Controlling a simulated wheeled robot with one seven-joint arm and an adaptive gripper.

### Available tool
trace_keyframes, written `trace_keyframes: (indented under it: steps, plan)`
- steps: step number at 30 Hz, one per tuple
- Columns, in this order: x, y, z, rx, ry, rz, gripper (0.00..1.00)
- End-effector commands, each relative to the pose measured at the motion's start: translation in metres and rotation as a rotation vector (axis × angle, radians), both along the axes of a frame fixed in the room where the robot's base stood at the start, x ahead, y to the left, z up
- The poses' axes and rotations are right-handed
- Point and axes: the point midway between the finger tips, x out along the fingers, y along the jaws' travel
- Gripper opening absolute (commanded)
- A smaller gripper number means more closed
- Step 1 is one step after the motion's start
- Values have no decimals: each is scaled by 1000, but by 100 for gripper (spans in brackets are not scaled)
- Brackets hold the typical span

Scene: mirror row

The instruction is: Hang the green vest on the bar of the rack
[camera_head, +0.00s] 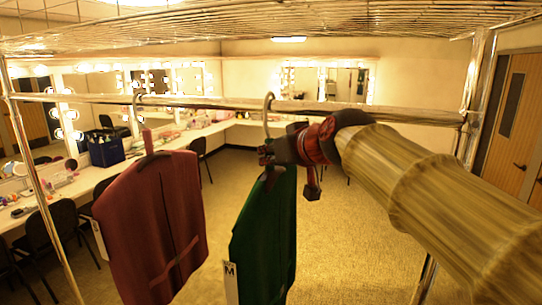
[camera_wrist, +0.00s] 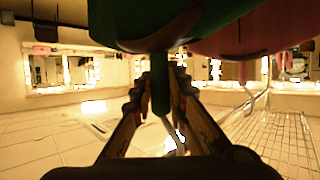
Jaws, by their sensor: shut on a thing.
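The green vest (camera_head: 266,235) hangs upright from its hanger, with a white tag marked M at its lower left. My gripper (camera_head: 268,155) is shut on the hanger's neck, just above the vest. In the wrist view, the fingers (camera_wrist: 160,92) close on a green neck piece, with the green vest (camera_wrist: 120,15) above it. The hanger's hook (camera_head: 268,105) rises to the rack's bar (camera_head: 350,112), its curved top a little above the bar. I cannot tell whether the hook rests on the bar. The hook's lower end is partly hidden by my gripper.
A dark red vest (camera_head: 155,225) hangs on the same bar to the left; it also shows in the wrist view (camera_wrist: 255,30). A wire shelf (camera_head: 250,30) spans above the bar. The rack's right post (camera_head: 478,85) stands beside my arm. Bar between the hooks is clear.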

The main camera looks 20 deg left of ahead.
Motion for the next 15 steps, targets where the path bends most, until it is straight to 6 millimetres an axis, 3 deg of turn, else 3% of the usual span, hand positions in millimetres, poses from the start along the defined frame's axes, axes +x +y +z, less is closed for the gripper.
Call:
trace_keyframes:
  steps: [13,14,15]
  plan:
    - [0,0,-1,2,-2,0,0]
    - [0,0,-1,2,-2,0,16]
    - [0,0,-1,2,-2,0,18]
